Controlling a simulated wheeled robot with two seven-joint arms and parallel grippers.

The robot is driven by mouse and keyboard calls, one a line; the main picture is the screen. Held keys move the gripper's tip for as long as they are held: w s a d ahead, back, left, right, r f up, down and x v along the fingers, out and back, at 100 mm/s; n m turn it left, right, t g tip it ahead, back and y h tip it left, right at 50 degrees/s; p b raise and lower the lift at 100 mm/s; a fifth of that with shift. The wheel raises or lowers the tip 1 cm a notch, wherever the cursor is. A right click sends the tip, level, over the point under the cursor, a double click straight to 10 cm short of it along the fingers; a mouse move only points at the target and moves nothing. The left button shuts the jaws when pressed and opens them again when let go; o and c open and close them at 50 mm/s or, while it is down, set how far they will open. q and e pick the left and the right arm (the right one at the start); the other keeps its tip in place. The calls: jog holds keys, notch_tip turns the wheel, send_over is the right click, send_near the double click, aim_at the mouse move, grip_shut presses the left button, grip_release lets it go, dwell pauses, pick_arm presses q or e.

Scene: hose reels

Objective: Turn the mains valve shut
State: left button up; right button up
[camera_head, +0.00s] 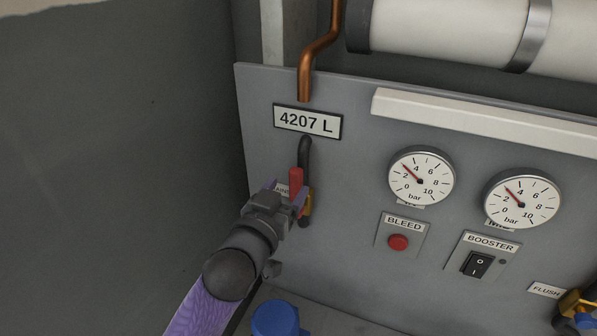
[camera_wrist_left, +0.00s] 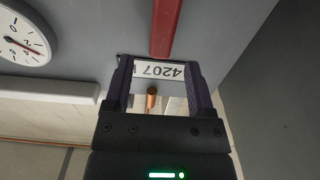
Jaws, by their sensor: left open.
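The mains valve has a red lever (camera_head: 296,180) that stands upright on the panel, below a black bent pipe. Its brass body (camera_head: 307,203) shows partly beside my gripper, and a label there is mostly covered. My left gripper (camera_head: 287,194) is open at the lever, coming from the lower left. In the left wrist view the red lever (camera_wrist_left: 166,28) reaches down from the top edge to the gap between the fingertips (camera_wrist_left: 156,66). I cannot tell whether the fingers touch it. My right gripper is not in view.
The grey panel holds a "4207 L" plate (camera_head: 307,121), two gauges (camera_head: 421,177) (camera_head: 522,201), a red bleed button (camera_head: 398,242) and a booster switch (camera_head: 478,264). A flush valve with a blue handle (camera_head: 586,320) is lower right. A blue object (camera_head: 275,318) stands below my gripper.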

aim_at(294, 179)
pick_arm(q)
jog(key=x, duration=0.7)
grip_shut()
jog(key=shift+f, duration=0.1)
dwell(1.1)
